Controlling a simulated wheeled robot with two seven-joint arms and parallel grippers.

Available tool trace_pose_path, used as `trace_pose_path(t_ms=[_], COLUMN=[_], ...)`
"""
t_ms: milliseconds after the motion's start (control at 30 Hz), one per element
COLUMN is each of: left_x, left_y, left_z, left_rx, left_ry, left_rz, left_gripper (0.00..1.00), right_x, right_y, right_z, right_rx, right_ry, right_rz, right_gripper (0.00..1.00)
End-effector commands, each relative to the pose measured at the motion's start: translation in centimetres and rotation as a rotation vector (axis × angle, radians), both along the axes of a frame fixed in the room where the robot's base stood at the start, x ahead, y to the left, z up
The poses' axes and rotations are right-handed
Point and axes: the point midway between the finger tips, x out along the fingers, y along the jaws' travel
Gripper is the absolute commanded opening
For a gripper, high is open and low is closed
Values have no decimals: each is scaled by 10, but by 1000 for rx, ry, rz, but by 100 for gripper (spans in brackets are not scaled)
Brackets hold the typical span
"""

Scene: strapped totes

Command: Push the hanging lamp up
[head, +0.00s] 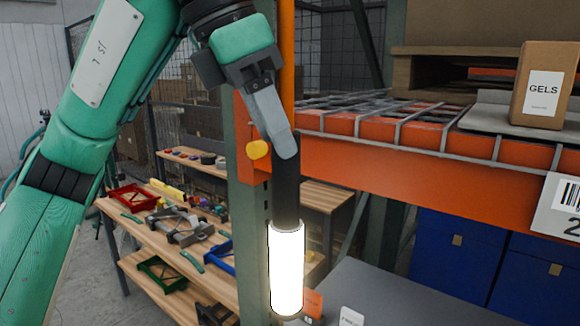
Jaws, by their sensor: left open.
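The hanging lamp (286,268) is a glowing white cylinder below a black upper section, upright in the middle of the head view. My left gripper (283,145) comes down from above, and its grey finger overlaps the top of the lamp's black section. The lamp's top end is hidden behind the finger. I cannot tell whether they touch. The left gripper is open, though only one finger shows clearly. My right gripper is out of view.
An orange rack beam (400,160) with a wire shelf runs just behind and right of the lamp. A GELS box (543,85) stands on the shelf. A wooden workbench (150,245) with tools and bins is at left.

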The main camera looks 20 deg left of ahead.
Motion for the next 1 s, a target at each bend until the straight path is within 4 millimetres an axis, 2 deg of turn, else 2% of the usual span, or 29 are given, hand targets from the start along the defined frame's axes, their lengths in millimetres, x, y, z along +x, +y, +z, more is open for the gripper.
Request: trace_pose_path(t_ms=[200, 400, 767, 1000], left_x=[8, 13, 14, 14], left_y=[-11, -17, -18, -18], left_z=[-32, -51, -56, -56], left_rx=[1, 0, 0, 0], left_ry=[2, 1, 0, 0], left_rz=[0, 2, 1, 1], left_gripper=[52, 52, 52, 7], right_x=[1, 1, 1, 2], right_y=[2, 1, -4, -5], right_z=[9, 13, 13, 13], right_rx=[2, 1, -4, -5], right_ry=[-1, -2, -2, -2], right_rz=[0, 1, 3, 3], right_gripper=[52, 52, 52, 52])
